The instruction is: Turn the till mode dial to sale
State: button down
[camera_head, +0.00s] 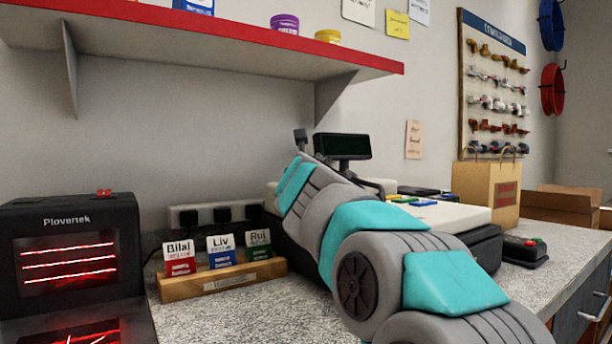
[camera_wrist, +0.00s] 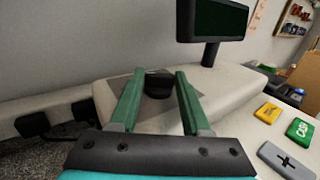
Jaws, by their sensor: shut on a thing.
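The till (camera_head: 462,216) stands on the counter, mostly behind my arm in the head view. In the wrist view its pale casing (camera_wrist: 240,84) carries a dark round mode dial (camera_wrist: 158,86) on a grey plate. My gripper (camera_wrist: 160,78) has its two green fingers on either side of the dial and is shut on it. The dial's pointer and mode labels cannot be read. In the head view my arm hides the dial and the gripper.
The till display (camera_head: 342,146) rises behind the dial. Coloured keys (camera_wrist: 301,129) lie to the right in the wrist view. A card rack (camera_head: 222,280) and glowing heater (camera_head: 70,255) stand left; a paper bag (camera_head: 486,194) and card terminal (camera_head: 524,250) stand right. A red-edged shelf (camera_head: 220,35) hangs above.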

jog(key=shift+w+a+r+m+g+h, duration=0.1)
jog(key=shift+a+m+g+h, duration=0.1)
jog(key=shift+m+h, duration=0.9)
jog(key=shift+a+r+m+g+h, duration=0.15)
jog(key=shift+m+h, duration=0.45)
jog(key=shift+h, duration=0.9)
jog(key=shift+f, duration=0.2)
jog(key=shift+h, duration=0.3)
jog(key=shift+c, duration=1.8)
grip_release()
jog(key=shift+a, duration=0.1)
jog(key=v, duration=0.7)
jog(key=shift+s, duration=0.4)
jog(key=shift+a, duration=0.1)
